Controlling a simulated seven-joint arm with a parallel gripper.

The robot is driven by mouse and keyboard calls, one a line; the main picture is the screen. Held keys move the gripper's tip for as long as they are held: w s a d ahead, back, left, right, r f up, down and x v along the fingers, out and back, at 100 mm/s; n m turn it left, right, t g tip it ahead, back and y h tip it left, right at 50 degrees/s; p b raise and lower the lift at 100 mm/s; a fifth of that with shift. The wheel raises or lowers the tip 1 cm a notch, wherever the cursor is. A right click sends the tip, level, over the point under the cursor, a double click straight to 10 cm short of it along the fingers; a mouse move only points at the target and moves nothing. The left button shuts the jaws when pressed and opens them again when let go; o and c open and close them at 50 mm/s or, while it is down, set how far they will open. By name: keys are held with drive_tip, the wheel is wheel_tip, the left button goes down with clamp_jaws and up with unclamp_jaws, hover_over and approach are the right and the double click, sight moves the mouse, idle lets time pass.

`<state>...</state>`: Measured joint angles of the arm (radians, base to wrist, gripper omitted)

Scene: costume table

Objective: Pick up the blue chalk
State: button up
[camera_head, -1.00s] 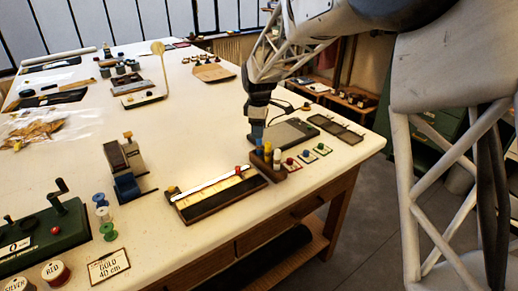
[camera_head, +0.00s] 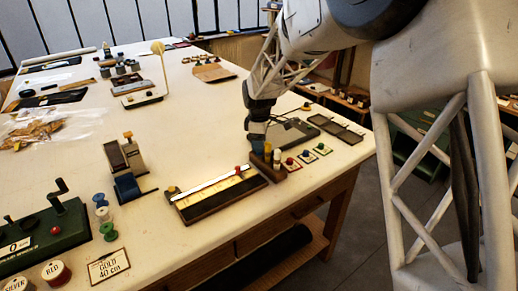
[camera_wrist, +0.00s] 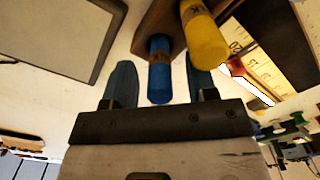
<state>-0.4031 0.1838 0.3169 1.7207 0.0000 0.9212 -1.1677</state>
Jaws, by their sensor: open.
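The blue chalk (camera_wrist: 160,70) is a short cylinder with a brown label. It sits in a wooden holder (camera_head: 272,172), beside the thicker yellow chalk (camera_wrist: 204,35). In the wrist view the blue chalk lies between my gripper's two blue fingertips (camera_wrist: 161,84), with gaps visible on both sides. In the head view my gripper (camera_head: 257,145) points down at the holder's left end, by the yellow chalk (camera_head: 267,151) and a white chalk (camera_head: 277,157). I cannot separate the blue chalk from my blue fingers there. My gripper is open.
A long tray with a pale ruler and red knob (camera_head: 218,194) lies just left of the holder. A dark-topped flat device (camera_head: 290,132) is behind it. Small cards with coloured knobs (camera_head: 306,155) lie to the right, near the table edge. Bare tabletop (camera_head: 200,140) lies to the left.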

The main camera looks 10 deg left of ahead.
drive_tip(key=shift+f, duration=0.6)
drive_tip(key=shift+c, duration=0.4)
clamp_jaws()
